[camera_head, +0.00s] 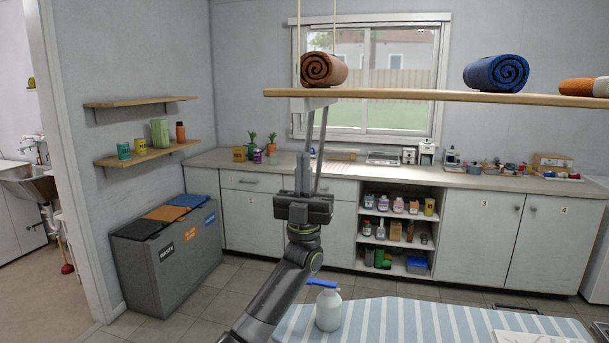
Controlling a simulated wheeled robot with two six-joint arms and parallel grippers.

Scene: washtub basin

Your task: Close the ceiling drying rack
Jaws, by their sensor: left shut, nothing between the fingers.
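My left gripper (303,160) points straight up in the middle of the camera_head view, fingers together and empty. My right gripper is not in view.
Rolled towels, brown (323,69) and blue (496,73), lie on the board, which hangs on ropes (334,25). A striped ironing-board-like surface (440,323) with a white spray bottle (328,309) is in front. Counter (380,172) and bins (165,255) stand behind.

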